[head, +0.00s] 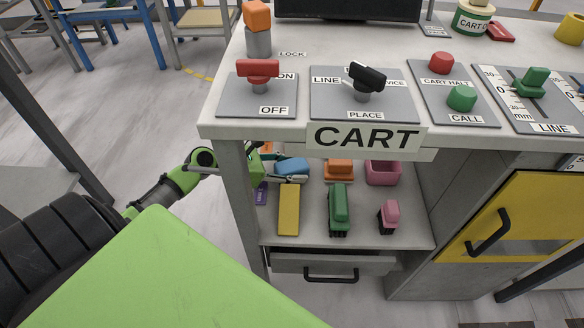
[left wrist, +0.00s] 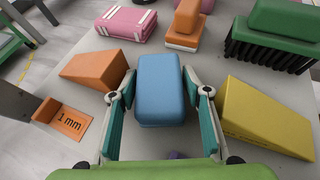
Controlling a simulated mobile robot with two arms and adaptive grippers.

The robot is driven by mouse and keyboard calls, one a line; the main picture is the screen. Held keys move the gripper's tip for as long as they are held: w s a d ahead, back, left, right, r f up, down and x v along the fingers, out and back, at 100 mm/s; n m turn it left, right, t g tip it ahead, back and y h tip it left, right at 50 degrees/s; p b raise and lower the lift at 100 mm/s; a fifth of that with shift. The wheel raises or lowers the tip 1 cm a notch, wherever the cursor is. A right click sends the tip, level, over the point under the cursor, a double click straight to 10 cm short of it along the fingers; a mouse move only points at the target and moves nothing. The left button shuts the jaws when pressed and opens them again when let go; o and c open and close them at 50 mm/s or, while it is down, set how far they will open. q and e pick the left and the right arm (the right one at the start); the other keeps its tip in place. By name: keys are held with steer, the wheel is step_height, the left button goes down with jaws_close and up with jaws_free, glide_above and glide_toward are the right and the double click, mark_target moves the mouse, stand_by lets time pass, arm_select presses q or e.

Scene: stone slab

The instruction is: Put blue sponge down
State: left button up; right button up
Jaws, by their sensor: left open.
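The blue sponge (head: 293,167) is on the shelf under the cart's top, toward the left. In the left wrist view the blue sponge (left wrist: 160,88) lies between the two teal fingers of my left gripper (left wrist: 162,105). The fingers are spread, with a narrow gap on each side of the sponge. In the head view my left gripper (head: 281,178) reaches in past the cart's left leg, which hides part of the arm. The sponge's underside is hidden, so I cannot tell whether it fully touches the shelf. My right gripper is not in view.
A yellow wedge (left wrist: 262,117) is right of the sponge and an orange wedge (left wrist: 95,68) left of it. The cart's top (head: 215,122) is just above.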

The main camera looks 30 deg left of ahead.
mark_target(285, 167)
arm_select(q)
steer(key=shift+r, duration=0.15)
steer(key=p+v, duration=0.1)
steer(key=v, duration=0.3)
steer(key=shift+s+a+r+p, duration=0.15)
steer(key=shift+s+r+p, duration=0.05)
steer(key=shift+p, duration=0.1)
steer(key=p+v, duration=0.1)
steer(key=v, duration=0.5)
steer(key=shift+s, duration=0.15)
steer(key=shift+s+a+r+p, duration=0.3)
steer(key=shift+s+a+p, duration=0.05)
steer(key=shift+s, duration=0.05)
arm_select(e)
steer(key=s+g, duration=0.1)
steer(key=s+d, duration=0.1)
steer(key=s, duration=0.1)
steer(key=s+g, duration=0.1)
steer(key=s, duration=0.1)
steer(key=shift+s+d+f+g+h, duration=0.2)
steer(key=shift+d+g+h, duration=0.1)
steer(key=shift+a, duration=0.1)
